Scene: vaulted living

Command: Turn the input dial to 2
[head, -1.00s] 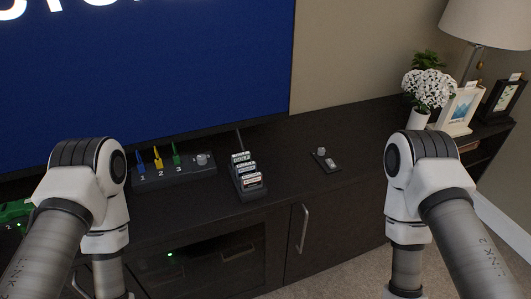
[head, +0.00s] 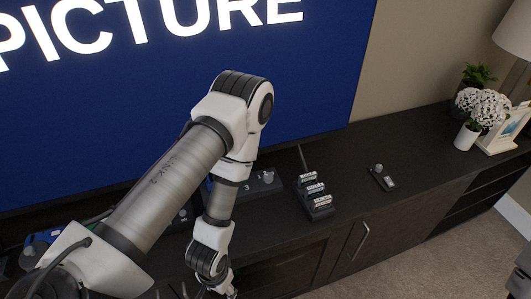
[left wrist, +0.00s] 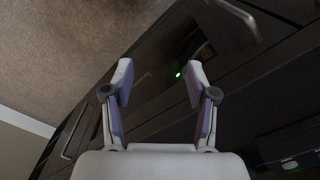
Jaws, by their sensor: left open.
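The dark input box (head: 249,190) lies on the cabinet top below the screen, partly hidden behind my left arm. Its grey round dial (head: 268,178) shows at its right end, near a white label 3. Which way the dial points is too small to tell. My left gripper (head: 225,292) is low at the bottom edge of the head view, in front of the cabinet and apart from the dial. In the left wrist view my left gripper (left wrist: 160,80) is open and empty, facing the cabinet front. My right gripper is not in view.
A stand with several labelled blocks (head: 315,197) is right of the box. A small plate with a knob (head: 382,177) lies farther right. A white flower pot (head: 467,136) and picture frame (head: 503,132) are at the far right. A cabinet handle (left wrist: 77,130) shows in the wrist view.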

